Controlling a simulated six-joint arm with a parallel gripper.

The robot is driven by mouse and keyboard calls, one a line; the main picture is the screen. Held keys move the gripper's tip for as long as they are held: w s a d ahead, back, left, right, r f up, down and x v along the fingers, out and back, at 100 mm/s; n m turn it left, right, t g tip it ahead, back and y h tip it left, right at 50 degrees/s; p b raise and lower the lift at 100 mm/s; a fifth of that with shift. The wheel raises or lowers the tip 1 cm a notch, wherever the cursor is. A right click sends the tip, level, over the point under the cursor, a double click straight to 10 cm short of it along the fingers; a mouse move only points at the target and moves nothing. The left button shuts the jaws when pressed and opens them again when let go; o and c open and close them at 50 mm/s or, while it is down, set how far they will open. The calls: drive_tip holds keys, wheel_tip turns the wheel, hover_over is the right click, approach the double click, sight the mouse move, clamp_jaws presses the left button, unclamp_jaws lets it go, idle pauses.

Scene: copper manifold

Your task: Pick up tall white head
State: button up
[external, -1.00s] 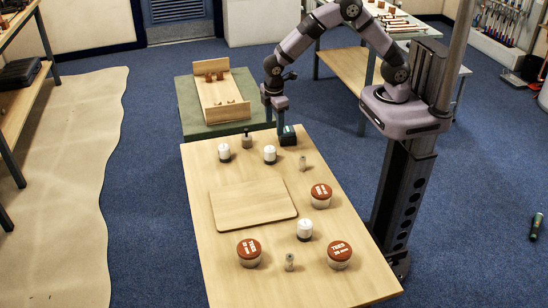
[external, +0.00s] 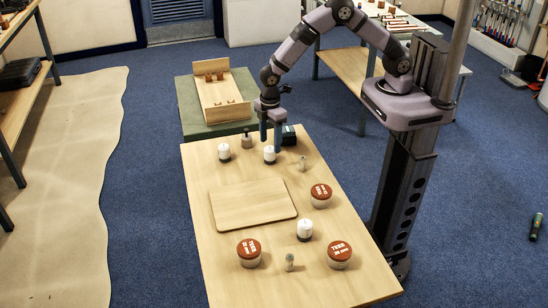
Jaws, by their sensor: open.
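Three white-topped heads with dark bases stand upright on the wooden table (external: 220,270). One white head (external: 269,154) is near the far edge, another white head (external: 224,151) is to its left, and a third white head (external: 304,229) is nearer the front right. I cannot tell for sure which is the tall one. My gripper (external: 270,142) points down with its two blue-grey fingers apart. It is open and empty, just above or behind the far middle white head. I cannot tell whether the fingers touch it.
Grey metal fittings (external: 247,141) (external: 301,163) (external: 289,262) stand nearby. Red-topped jars (external: 321,195) (external: 249,252) (external: 339,254) are at the front and right. A flat wooden board (external: 250,204) lies mid-table. A wooden rack (external: 220,92) stands behind.

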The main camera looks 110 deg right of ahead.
sight(270, 148)
drive_tip(key=shift+w+d+f+p, duration=0.15)
drive_tip(key=shift+f+p, duration=0.85)
drive_tip(key=shift+f, duration=1.35)
drive_tip(key=c, duration=1.2)
